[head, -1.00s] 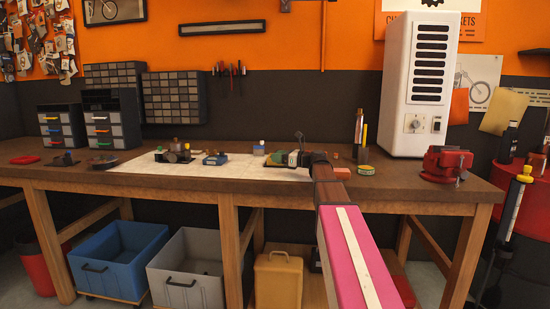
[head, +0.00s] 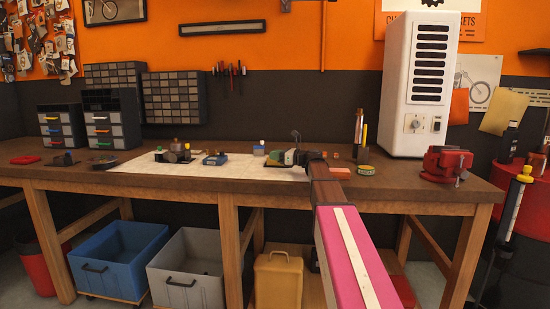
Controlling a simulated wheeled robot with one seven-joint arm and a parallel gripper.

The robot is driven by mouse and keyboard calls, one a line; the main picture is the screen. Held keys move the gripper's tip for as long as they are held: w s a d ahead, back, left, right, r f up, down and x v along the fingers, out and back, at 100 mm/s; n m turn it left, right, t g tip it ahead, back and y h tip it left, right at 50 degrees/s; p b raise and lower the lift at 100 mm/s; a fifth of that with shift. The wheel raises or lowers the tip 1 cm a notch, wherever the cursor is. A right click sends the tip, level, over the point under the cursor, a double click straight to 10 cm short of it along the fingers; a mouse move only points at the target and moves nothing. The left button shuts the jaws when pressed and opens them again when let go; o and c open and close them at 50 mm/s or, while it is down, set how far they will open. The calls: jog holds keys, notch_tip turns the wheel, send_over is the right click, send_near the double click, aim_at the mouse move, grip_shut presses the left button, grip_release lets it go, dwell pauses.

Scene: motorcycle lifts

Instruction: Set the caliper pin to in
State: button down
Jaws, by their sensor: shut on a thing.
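My arm reaches out over the workbench, and my gripper (head: 303,157) is small and dark at its far end, at the right end of the pale mat (head: 215,173). It is shut at a small dark and green assembly (head: 289,156), which looks like the caliper. A thin dark piece (head: 296,135) stands up just behind it. The caliper pin is too small and too covered by my gripper to make out, so its position cannot be read.
A red vise (head: 446,164) and tall white cabinet (head: 414,85) stand further right.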

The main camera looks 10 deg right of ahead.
jog(key=shift+w+d, duration=0.15)
jog(key=shift+w, duration=0.45)
jog(key=shift+w+d, duration=0.15)
jog(key=shift+w, duration=0.4)
jog(key=shift+s, duration=0.15)
jog(key=c, duration=1)
grip_release()
jog(key=v, duration=1)
jog(key=shift+s+d+f, duration=0.1)
jog(key=shift+s+d, duration=0.1)
jog(key=shift+d, duration=0.15)
